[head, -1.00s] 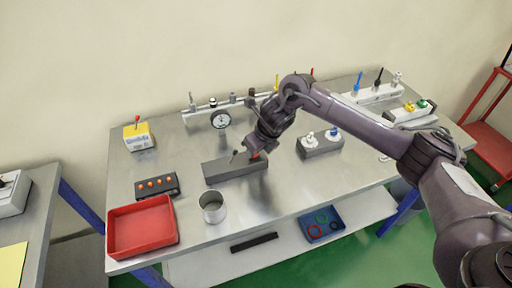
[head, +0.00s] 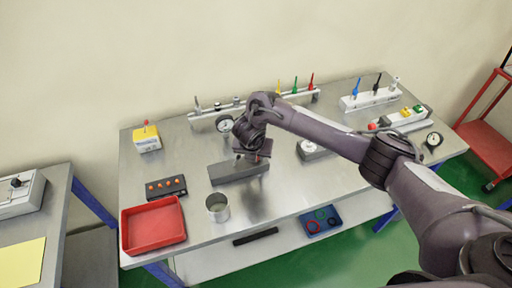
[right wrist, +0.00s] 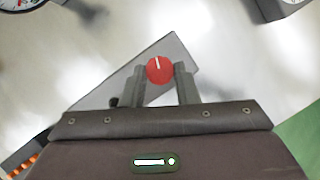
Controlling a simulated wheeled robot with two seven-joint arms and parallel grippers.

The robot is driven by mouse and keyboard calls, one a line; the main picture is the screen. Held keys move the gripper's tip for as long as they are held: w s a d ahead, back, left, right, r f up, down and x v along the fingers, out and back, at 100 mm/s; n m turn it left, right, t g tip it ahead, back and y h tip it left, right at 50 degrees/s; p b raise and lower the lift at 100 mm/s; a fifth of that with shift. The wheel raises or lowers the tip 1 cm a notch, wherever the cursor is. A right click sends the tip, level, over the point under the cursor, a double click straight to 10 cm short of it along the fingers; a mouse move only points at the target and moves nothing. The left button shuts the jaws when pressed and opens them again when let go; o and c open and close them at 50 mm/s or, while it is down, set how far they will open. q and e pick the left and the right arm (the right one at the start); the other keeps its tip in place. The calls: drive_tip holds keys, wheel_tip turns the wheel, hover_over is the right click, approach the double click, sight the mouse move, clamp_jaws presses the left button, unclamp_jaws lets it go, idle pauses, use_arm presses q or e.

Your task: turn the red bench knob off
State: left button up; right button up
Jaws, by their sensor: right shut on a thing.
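The red knob (right wrist: 160,70) shows in the right wrist view as a round red cap with a white pointer line. It sits on a grey bench block (head: 238,173), which also shows behind it in the right wrist view (right wrist: 172,52). My right gripper (right wrist: 160,76) has its two fingers on either side of the knob, shut on it. In the head view my right gripper (head: 250,160) is low over the block's right part and hides the knob. My left gripper is not in view.
A metal cup (head: 218,208), a red tray (head: 153,226) and a black box with orange buttons (head: 160,188) stand in front and left. A gauge (head: 225,124) and manifold rail are behind. A grey block with white knob (head: 312,150) stands right.

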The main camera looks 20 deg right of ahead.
drive_tip(key=m+p, duration=0.1)
drive_tip(key=m+h+p, duration=0.1)
drive_tip(key=m, duration=0.1)
drive_tip(key=shift+a+r+g, duration=0.15)
drive_tip(key=shift+g, duration=0.15)
drive_tip(key=shift+w+m+p, duration=0.1)
drive_tip(key=shift+m+p, duration=0.55)
drive_tip(key=shift+m, duration=0.15)
drive_tip(key=shift+h, duration=0.3)
drive_tip(key=o, duration=1)
drive_tip(key=shift+c, duration=0.2)
